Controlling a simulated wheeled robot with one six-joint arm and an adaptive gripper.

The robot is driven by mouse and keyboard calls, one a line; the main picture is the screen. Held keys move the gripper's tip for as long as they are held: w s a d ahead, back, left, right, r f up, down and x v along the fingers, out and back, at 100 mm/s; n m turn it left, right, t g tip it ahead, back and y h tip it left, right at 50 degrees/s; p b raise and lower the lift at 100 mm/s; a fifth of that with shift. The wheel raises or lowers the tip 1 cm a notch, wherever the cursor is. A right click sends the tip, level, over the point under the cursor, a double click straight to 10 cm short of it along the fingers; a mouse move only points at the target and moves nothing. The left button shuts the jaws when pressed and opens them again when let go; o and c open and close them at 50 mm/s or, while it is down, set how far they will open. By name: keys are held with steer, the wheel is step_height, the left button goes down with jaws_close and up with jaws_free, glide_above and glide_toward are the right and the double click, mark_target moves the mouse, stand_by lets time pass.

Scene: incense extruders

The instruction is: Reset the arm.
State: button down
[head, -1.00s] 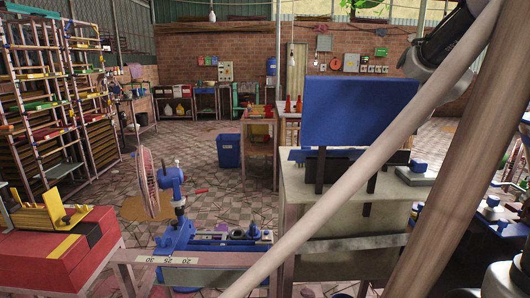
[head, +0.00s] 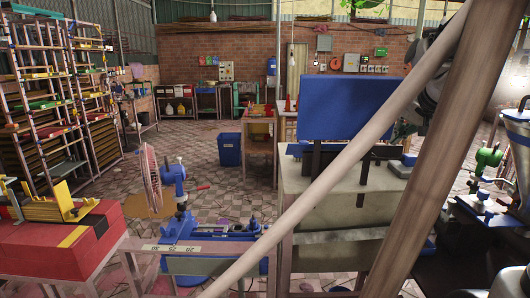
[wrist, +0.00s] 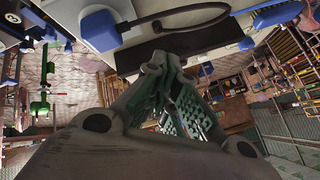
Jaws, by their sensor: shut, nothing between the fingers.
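My gripper (wrist: 160,75) shows in the wrist view, its two grey-green fingers drawn together at the tips with nothing between them. Behind the fingertips is a pale machine top with a dark slab and a black cable. In the head view, part of my arm (head: 430,85) shows at the upper right, mostly hidden behind a slanting wooden pole. My gripper cannot be made out in the head view.
A blue panel (head: 345,107) stands on a grey cabinet (head: 330,205). Two wooden poles (head: 425,165) cross close in front. A blue vise-like machine (head: 205,235) and a red box (head: 55,245) stand at left. Patterned floor near the blue bin (head: 230,150) is open.

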steer(key=s+f+n+g, duration=0.2)
steer(key=s+n, duration=0.1)
steer(key=s, duration=1.1)
steer(key=s+f+n+g+h, duration=0.1)
steer(key=s+f+n+g, duration=0.1)
steer(key=s, duration=1.2)
steer(key=shift+s+a+f+n, duration=0.3)
steer(key=shift+a+f+n, duration=0.05)
steer(key=shift+n, duration=0.25)
